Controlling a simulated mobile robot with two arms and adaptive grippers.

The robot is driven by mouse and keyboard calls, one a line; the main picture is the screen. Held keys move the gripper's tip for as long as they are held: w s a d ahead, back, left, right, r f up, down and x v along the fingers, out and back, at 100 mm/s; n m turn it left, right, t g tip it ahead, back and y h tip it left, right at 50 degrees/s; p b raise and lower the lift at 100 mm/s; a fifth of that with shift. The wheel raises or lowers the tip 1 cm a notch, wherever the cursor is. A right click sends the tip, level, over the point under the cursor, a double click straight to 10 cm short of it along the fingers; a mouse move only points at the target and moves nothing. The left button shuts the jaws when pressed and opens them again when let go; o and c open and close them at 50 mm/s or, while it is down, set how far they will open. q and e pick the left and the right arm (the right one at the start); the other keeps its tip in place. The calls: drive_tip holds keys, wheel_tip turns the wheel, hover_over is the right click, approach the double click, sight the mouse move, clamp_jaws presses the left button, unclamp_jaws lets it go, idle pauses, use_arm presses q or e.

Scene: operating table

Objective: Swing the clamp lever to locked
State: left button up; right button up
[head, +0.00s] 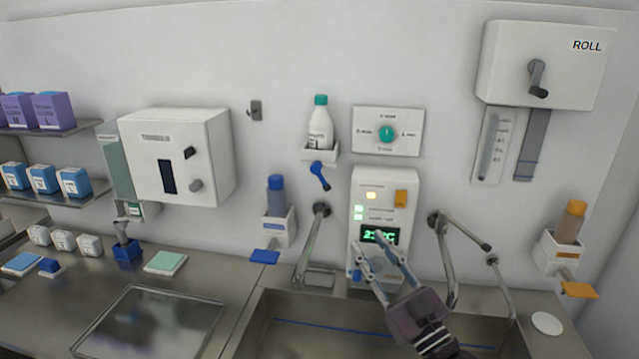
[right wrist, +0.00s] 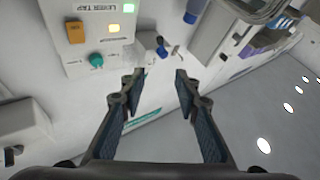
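No part in view is labelled as a clamp, so I cannot tell for sure which lever is the clamp lever. A grey upright lever on a blue base (head: 126,251) stands on the counter at the left, below the towel box. A blue lever (head: 319,175) hangs under the white bottle's holder on the wall. My right gripper (head: 371,245) is open and empty, in front of the lower part of the white control panel (head: 404,188). Its spread fingers also show in the right wrist view (right wrist: 159,75), with nothing between them. My left gripper is out of view.
Bent metal taps (head: 313,243) and (head: 447,250) stand on both sides of the panel above the steel sink (head: 276,325). A clear tray (head: 150,322) lies on the left counter. Soap dispensers with blue (head: 265,257) and orange (head: 580,290) paddles jut from the wall.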

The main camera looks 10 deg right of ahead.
drive_tip(key=shift+w, duration=0.1)
drive_tip(key=n+g+h+p, duration=0.2)
drive_tip(key=g+p, duration=0.1)
drive_tip(key=p, duration=0.4)
approach(324, 183)
drive_tip(key=w, duration=0.2)
drive_tip(key=shift+g, duration=0.5)
drive_tip(key=x, duration=0.2)
drive_tip(key=p+x, duration=0.1)
drive_tip(key=x, duration=0.1)
drive_tip(key=r+p+x, duration=0.1)
drive_tip(key=x, duration=0.2)
drive_tip(key=shift+s+a, duration=0.1)
drive_tip(key=shift+a, duration=0.05)
drive_tip(key=shift+p+x, duration=0.45)
drive_tip(key=shift+x, duration=0.4)
clamp_jaws()
